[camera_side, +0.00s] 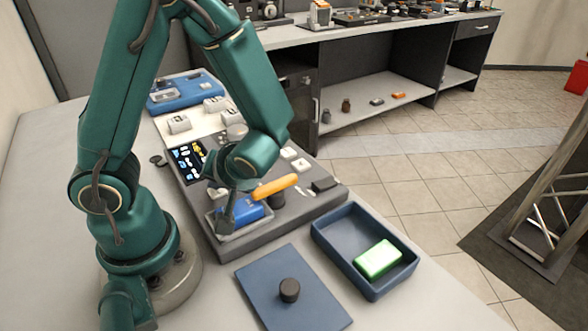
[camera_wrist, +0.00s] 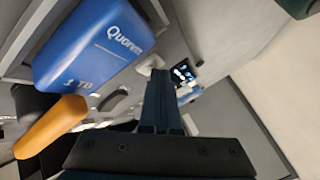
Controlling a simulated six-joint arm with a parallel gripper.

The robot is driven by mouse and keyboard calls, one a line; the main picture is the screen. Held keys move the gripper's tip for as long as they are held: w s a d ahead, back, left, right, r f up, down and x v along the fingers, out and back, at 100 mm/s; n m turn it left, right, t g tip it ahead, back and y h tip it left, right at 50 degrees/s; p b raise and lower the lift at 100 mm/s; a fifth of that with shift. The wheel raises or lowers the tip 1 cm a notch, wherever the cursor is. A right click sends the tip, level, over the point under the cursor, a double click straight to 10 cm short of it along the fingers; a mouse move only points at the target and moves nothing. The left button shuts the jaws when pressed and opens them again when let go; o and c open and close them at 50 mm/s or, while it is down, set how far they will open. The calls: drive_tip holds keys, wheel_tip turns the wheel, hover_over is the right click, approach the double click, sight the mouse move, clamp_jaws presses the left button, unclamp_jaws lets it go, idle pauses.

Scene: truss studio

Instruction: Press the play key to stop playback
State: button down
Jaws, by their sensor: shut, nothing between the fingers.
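My gripper (camera_side: 225,226) points down over the near left part of the grey console, beside the blue drive. In the wrist view its closed fingers (camera_wrist: 160,82) run up the middle, with nothing held. A pale key (camera_wrist: 150,63) shows just beyond the fingertips; I cannot tell whether they touch it. Two white square keys (camera_side: 295,160) stand at the far right of the console (camera_side: 325,200). No play marking is readable on any key. A lit screen (camera_side: 188,160) with coloured marks is at the console's left; it also shows in the wrist view (camera_wrist: 182,72).
The blue drive (camera_side: 240,212), printed "1 TB", sits in a shallow tray. An orange handle (camera_side: 275,187) rises near my fingers. A flat blue lid (camera_side: 270,290) with a black knob lies in front.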

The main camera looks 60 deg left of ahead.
sight(218, 194)
drive_tip(key=shift+r, duration=0.85)
drive_tip(key=shift+r, duration=0.1)
drive_tip(key=shift+r, duration=2.4)
